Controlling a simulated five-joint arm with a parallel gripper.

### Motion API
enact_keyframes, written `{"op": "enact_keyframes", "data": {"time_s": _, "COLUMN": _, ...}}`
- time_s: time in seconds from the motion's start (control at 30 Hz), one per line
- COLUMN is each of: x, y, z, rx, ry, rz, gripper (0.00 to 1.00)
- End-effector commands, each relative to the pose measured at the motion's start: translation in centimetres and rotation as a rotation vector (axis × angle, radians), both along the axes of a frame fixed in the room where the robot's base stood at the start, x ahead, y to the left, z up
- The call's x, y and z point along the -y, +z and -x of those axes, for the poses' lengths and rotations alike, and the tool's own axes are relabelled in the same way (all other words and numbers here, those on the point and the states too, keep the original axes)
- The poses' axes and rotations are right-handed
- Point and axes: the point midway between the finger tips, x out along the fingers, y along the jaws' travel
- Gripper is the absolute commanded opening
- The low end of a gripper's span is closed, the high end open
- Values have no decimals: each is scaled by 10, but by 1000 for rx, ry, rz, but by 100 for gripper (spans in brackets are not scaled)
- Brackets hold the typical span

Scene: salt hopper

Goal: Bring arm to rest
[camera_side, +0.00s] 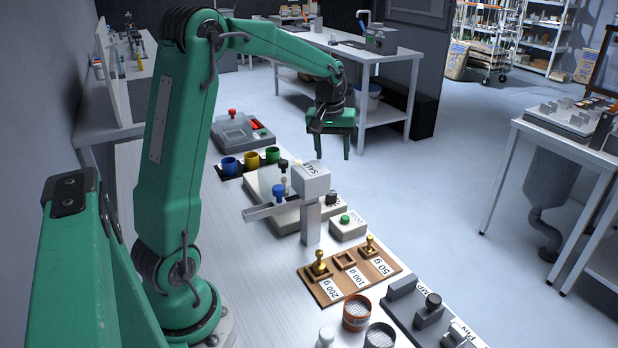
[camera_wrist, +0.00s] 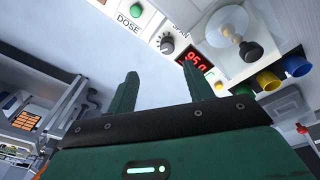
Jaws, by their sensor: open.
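My gripper (camera_side: 332,153) hangs in the air at the end of my green arm, with its fingers pointing down. It is above and to the right of the grey salt hopper (camera_side: 311,180) in the side view. The fingers are apart with nothing between them. In the wrist view my gripper (camera_wrist: 159,72) shows two separate green fingers, and the bench with the dose button (camera_wrist: 137,10) and red display (camera_wrist: 198,72) lies beyond them.
Blue, yellow and green cups (camera_side: 251,160) stand behind the hopper. The wooden weight board (camera_side: 330,291) holds brass weights at 200 g and 50 g; the 100 g place looks empty. Two jars (camera_side: 357,312) stand near the front. Open floor (camera_side: 440,200) lies right of the bench.

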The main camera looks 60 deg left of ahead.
Motion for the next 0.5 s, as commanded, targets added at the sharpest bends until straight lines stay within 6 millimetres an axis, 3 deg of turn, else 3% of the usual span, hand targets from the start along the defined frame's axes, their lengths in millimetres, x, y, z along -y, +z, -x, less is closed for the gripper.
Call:
{"op": "enact_keyframes", "data": {"time_s": 0.2, "x": 30, "y": 34, "z": 22, "rx": 60, "ry": -220, "rz": -60, "gripper": 52}}
{"op": "enact_keyframes", "data": {"time_s": 0.5, "x": 78, "y": 63, "z": 59, "rx": 124, "ry": -428, "rz": -119, "gripper": 52}}
